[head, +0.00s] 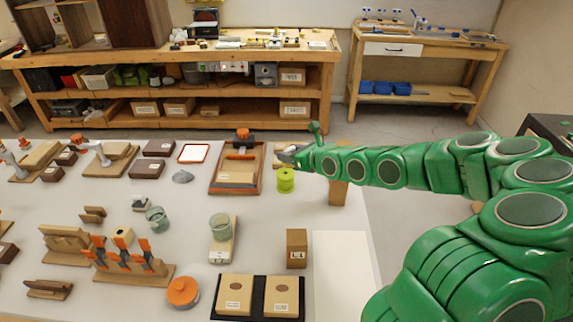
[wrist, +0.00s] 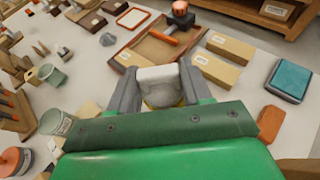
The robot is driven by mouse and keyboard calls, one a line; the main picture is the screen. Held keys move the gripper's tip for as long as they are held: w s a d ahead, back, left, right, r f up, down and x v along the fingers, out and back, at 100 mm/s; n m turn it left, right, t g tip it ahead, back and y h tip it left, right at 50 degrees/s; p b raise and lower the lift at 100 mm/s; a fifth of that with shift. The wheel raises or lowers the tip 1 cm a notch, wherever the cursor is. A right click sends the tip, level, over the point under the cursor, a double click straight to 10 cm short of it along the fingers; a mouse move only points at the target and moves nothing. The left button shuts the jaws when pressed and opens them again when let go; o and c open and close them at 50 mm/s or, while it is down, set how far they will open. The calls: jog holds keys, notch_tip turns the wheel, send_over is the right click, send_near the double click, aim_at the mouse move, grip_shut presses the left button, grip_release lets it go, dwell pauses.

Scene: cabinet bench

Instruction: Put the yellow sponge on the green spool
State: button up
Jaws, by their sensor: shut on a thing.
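My gripper (head: 291,155) is at the far right part of the bench, and it also shows in the wrist view (wrist: 158,88). Its fingers are shut on a pale, whitish block (wrist: 160,74), which looks like the sponge, though its yellow hardly shows. The green spool (head: 286,181) stands upright on the bench, bright yellow-green, just below my gripper in the head view. In the wrist view the held block and fingers mostly hide what is under them; only a yellowish edge shows. I cannot tell whether the block touches the spool.
A wooden tray with an orange-handled tool (head: 236,166) lies left of the spool. A wooden block (head: 338,191) stands to the right, under my arm. A teal-topped box (wrist: 289,80) shows in the wrist view. Bare bench lies in front of the spool.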

jog(key=shift+w+a+f, duration=0.2)
jog(key=shift+w+f, duration=0.15)
jog(key=shift+w, duration=0.25)
jog(key=shift+w+a+f, duration=0.15)
jog(key=shift+w+f, duration=0.65)
jog(key=shift+f, duration=0.15)
jog(key=shift+w+a+f, duration=0.2)
jog(key=shift+w+f, duration=0.55)
jog(key=shift+f, duration=0.15)
jog(key=shift+w+a+f, duration=0.15)
jog(key=shift+w+f, duration=0.65)
jog(key=shift+f, duration=0.15)
jog(key=shift+w+f, duration=0.1)
jog(key=shift+f, duration=1.5)
jog(key=shift+f, duration=0.1)
jog(key=o, duration=1)
jog(key=shift+o, duration=0.2)
